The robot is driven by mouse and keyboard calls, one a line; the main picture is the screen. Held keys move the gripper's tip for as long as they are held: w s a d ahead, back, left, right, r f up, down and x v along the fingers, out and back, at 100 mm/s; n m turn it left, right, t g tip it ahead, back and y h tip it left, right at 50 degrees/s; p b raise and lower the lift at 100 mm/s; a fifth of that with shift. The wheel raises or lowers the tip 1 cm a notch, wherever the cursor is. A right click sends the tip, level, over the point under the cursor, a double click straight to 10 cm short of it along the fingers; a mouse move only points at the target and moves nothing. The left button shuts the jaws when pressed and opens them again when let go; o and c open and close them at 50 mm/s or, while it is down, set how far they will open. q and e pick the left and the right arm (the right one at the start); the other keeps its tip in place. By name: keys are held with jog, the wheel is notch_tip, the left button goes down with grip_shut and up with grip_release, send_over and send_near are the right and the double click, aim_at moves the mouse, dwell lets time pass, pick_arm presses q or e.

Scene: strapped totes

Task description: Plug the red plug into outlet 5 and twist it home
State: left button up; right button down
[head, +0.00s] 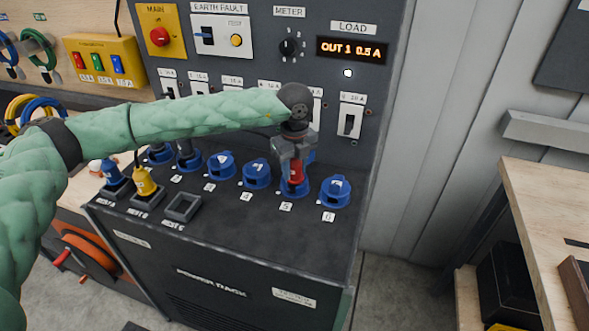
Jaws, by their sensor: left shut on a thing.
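My left gripper (295,150) reaches in from the left, points down and is shut on the red plug (296,173). The plug is upright at outlet 5 (294,191), a blue socket whose label reads 5. The gripper hides the plug's upper part. The plug's lower end meets the socket, but I cannot tell how deep it sits or how far it is turned. My right gripper is out of view.
Blue-lidded outlets stand on both sides, with outlet 6 (335,191) to the right and another (257,174) to the left. A blue plug (112,173) and yellow plug (145,183) stand in holders beside an empty holder (183,207). The display (351,50) reads OUT 1 0.5 A.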

pick_arm(q)
jog(key=shift+m+b, duration=2)
jog(key=shift+b, duration=0.25)
dwell(0.4)
jog(key=o, duration=1.1)
jog(key=shift+o, duration=0.2)
